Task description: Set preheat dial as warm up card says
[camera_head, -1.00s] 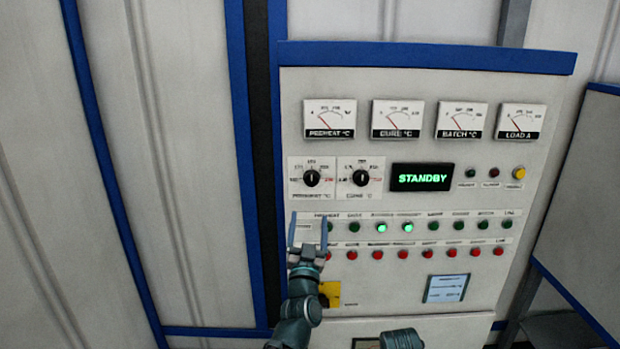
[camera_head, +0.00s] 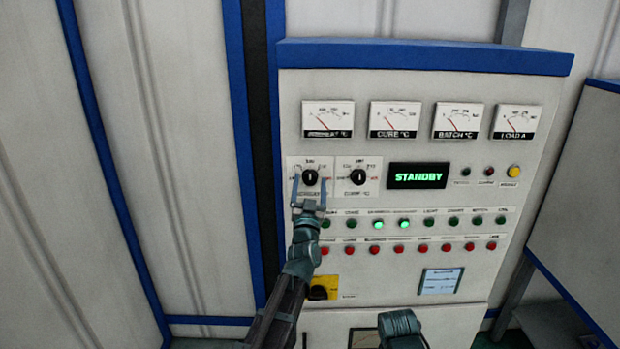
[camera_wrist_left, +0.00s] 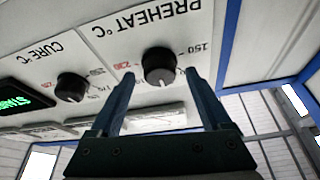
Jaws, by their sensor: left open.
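The black preheat dial (camera_head: 310,177) is at the upper left of the control panel, on a white scale plate. In the left wrist view the preheat dial (camera_wrist_left: 160,66) shows large under the label PREHEAT °C. My left gripper (camera_head: 310,184) is open, its two fingers on either side of the dial in the head view. In the wrist view the left gripper (camera_wrist_left: 166,88) has the dial between and beyond its fingertips; I cannot tell if they touch it. My right gripper is not in view.
The cure dial (camera_head: 358,177) is close beside on the right. The display (camera_head: 418,175) reads STANDBY. Rows of green lamps (camera_head: 453,222) and red buttons (camera_head: 424,248) lie below, with a black knob on a yellow plate (camera_head: 323,288).

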